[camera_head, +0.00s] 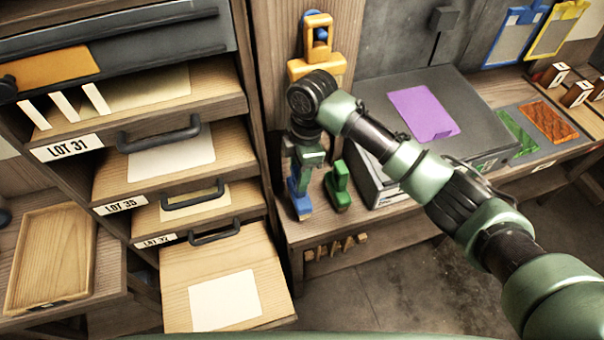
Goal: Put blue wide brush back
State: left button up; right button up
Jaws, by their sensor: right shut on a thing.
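My right gripper (303,158) points down above the narrow wooden bench beside the drawer cabinet. It is shut on a blue object, which looks like the blue wide brush (298,196). The brush hangs upright below the fingers, close to the bench top; I cannot tell whether it touches it. The gripper and wrist hide its upper part. A green tool (339,186) stands on the bench just right of the brush. An orange holder (318,65) with a blue part in it is on the wooden panel behind. My left gripper is out of view.
Open drawers (224,260) with sheets jut out at left, near the brush. A grey case (470,108) with a purple sheet (424,114) stands right of the green tool. A wooden tray (50,258) lies far left. Small wooden pegs (335,246) line the bench front.

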aim_at(303, 204)
jog(key=shift+w+d+r, duration=0.1)
jog(key=shift+w+d, duration=0.1)
jog(key=shift+w, duration=0.15)
jog(key=shift+w+d+f+p, duration=0.1)
jog(key=shift+d+f+p, duration=0.05)
jog(key=shift+f+p, duration=0.25)
notch_tip(303, 204, down, 2)
jog(key=shift+f+p, duration=0.15)
jog(key=shift+p, duration=0.4)
jog(key=shift+f, duration=0.3)
jog(key=shift+f, duration=0.2)
jog(key=o, duration=1.3)
jog(key=shift+r, duration=0.15)
